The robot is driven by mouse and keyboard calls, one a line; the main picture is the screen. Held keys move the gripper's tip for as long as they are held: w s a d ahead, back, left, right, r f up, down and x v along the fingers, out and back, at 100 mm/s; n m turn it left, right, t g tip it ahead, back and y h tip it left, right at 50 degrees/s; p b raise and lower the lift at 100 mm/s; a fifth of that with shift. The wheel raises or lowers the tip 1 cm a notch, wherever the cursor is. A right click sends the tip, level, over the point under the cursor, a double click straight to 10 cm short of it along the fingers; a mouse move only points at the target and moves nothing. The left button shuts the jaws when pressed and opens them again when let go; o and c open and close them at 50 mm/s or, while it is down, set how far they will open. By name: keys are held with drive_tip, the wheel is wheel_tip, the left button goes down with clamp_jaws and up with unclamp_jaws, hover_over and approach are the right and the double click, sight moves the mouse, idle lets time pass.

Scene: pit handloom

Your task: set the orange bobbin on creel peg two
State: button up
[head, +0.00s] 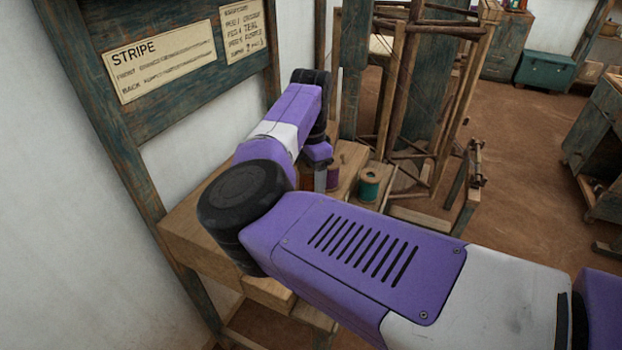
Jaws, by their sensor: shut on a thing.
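My gripper (320,178) points down over the wooden creel shelf (212,243) and is partly hidden by my own arm. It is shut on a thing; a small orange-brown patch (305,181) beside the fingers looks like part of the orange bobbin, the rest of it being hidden. A purple bobbin (333,178) stands just right of the fingers, and a teal bobbin (369,185) stands upright further right. Peg two cannot be made out behind my arm, nor whether the orange bobbin touches it.
A wooden frame with a tall reel (395,95) stands close behind the bobbins. A wall board with a STRIPE card (160,62) rises at the left. A green chest (546,70) and a workbench (600,130) are at the right, with open floor (530,150) between.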

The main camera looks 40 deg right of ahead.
drive_tip(key=shift+f+b, duration=1.4)
drive_tip(key=shift+f, duration=1.95)
drive_tip(key=o, duration=1.8)
drive_tip(key=shift+c, duration=0.2)
wheel_tip(320, 180, up, 7)
drive_tip(key=p, duration=0.6)
